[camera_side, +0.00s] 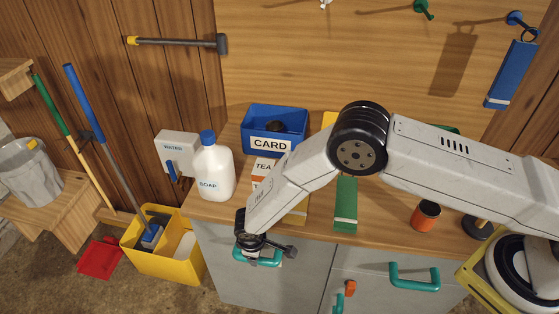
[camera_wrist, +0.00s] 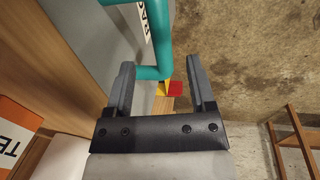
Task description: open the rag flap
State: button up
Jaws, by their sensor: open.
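The rag flap (camera_side: 298,280) is the grey left front of the cabinet, and it looks closed. Its teal handle (camera_side: 257,260) sits near its top, right below my gripper (camera_side: 264,247). In the wrist view the handle (camera_wrist: 158,40) runs down between the tips of my open gripper (camera_wrist: 161,64). I cannot tell whether the jaws touch it. The grey flap (camera_wrist: 97,40) lies to the left of the handle there, with a partly hidden white label (camera_wrist: 144,18). My wrist hides part of the flap's top in the side view.
On the worktop stand a soap bottle (camera_side: 214,172), a blue CARD bin (camera_side: 250,142), a TEA box (camera_side: 263,168), a green block (camera_side: 346,205) and an orange jar (camera_side: 425,216). A second teal handle (camera_side: 414,279) is on the right front. A yellow bin (camera_side: 160,258) stands at the left.

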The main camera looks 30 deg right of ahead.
jog(key=shift+w+d+f, duration=0.15)
jog(key=shift+f, duration=0.85)
jog(key=shift+w+d+f, duration=0.1)
jog(key=shift+d+f, duration=0.05)
jog(key=shift+f, duration=0.85)
jog(key=shift+w+d+f, duration=0.15)
jog(key=shift+f, duration=0.85)
grip_shut()
